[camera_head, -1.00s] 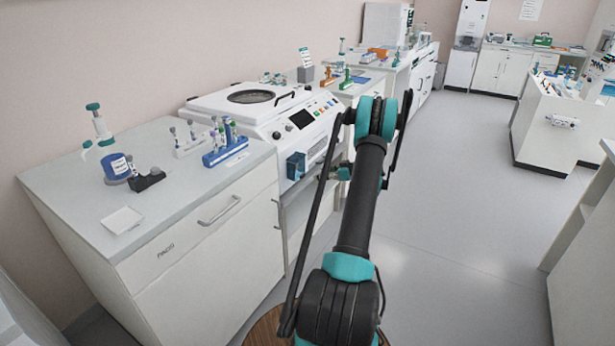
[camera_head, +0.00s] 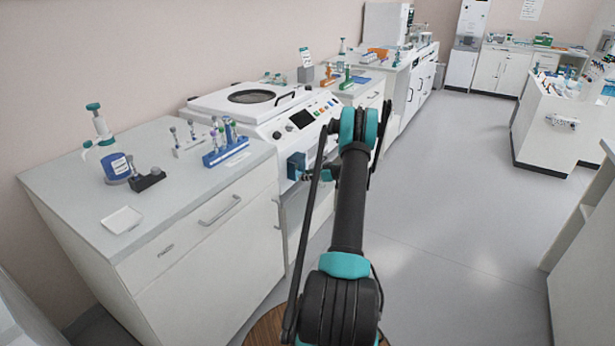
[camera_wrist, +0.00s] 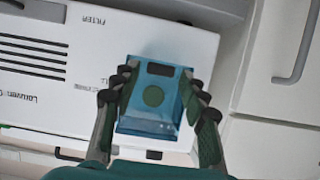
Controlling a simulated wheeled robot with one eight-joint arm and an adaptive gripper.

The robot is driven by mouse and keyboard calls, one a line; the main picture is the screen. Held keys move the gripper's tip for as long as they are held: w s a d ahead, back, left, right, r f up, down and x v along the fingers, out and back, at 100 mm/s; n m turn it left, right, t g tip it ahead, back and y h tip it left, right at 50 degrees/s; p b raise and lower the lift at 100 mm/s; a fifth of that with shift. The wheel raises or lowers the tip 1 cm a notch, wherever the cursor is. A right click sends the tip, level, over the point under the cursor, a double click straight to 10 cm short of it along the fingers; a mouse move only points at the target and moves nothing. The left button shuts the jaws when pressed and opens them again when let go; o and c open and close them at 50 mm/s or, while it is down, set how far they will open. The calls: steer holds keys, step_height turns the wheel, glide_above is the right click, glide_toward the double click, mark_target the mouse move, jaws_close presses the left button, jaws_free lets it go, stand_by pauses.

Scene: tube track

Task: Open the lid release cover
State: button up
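The lid release cover is a blue see-through box (camera_wrist: 148,112) on the front face of the white centrifuge (camera_wrist: 85,75). A green round button and a dark slot show in it. In the wrist view my gripper (camera_wrist: 160,76) has its two dark fingers spread on either side of the cover. The fingertips overlap its side edges in the picture; I cannot tell whether they touch it. In the head view the cover (camera_head: 296,163) is at the centrifuge's lower front, just left of my gripper, which is mostly hidden by my arm.
A drawer handle (camera_wrist: 300,48) is right in the wrist view.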

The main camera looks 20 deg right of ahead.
jaws_close()
steer(key=shift+r, duration=0.1)
step_height(320, 180, up, 16)
steer(key=g+h, duration=0.8)
steer(key=g, duration=0.2)
steer(key=shift+r, duration=0.25)
stand_by(0.4)
stand_by(0.4)
